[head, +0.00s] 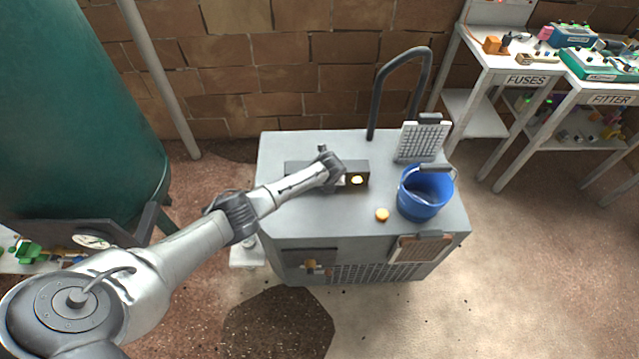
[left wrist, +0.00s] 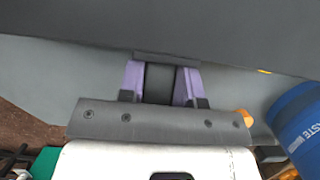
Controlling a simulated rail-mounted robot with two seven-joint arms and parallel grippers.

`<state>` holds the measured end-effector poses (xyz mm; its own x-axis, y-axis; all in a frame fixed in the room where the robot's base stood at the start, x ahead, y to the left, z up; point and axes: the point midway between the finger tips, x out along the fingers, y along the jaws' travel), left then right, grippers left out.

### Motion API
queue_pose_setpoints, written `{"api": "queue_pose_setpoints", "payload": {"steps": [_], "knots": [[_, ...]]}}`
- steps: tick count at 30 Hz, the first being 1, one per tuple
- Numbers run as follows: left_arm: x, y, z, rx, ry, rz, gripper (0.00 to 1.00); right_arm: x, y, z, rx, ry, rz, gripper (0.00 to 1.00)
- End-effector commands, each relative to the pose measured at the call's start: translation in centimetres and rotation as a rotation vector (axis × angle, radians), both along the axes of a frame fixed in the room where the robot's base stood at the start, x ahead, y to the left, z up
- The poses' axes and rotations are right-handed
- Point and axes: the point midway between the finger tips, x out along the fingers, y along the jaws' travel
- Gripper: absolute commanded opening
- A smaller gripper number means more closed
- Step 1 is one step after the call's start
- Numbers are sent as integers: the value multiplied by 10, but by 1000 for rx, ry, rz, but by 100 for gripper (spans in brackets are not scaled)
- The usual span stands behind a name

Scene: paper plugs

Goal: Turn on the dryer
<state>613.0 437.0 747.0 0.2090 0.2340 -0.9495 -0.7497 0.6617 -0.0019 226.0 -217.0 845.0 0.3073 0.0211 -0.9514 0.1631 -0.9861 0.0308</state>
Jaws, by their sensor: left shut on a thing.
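The dryer seems to be the grey cabinet (head: 320,218), with a dark control box (head: 360,166) on its top. A round yellow lamp (head: 357,180) glows on the box's right part. My left gripper (head: 332,168) is over the box, left of the lamp; its fingertips are hard to make out in the head view. In the left wrist view, the purple fingers of my left gripper (left wrist: 160,78) are shut on a dark grey block-like part (left wrist: 159,84), perhaps a switch or knob. My right gripper is not in view.
A blue bucket (head: 424,195), an orange knob (head: 382,215) and a white grid panel (head: 421,141) are on the cabinet top. A dark curved pipe (head: 375,95) rises behind. A green tank (head: 70,110) stands left; white benches (head: 515,62) stand right. The front floor is mostly clear.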

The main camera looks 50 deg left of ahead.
Motion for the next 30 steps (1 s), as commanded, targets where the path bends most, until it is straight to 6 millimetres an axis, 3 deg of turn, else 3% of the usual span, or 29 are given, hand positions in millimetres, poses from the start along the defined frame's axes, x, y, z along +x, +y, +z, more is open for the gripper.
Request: {"api": "queue_pose_setpoints", "payload": {"steps": [17,18,25,30], "knots": [[2,-3,0,-22,22,-7,0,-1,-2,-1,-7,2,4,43],[2,-3,0,-22,22,-7,34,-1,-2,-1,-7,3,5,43],[2,-3,0,-21,21,-6,56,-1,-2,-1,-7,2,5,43],[2,-3,0,-20,21,-6,57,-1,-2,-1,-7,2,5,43]]}}
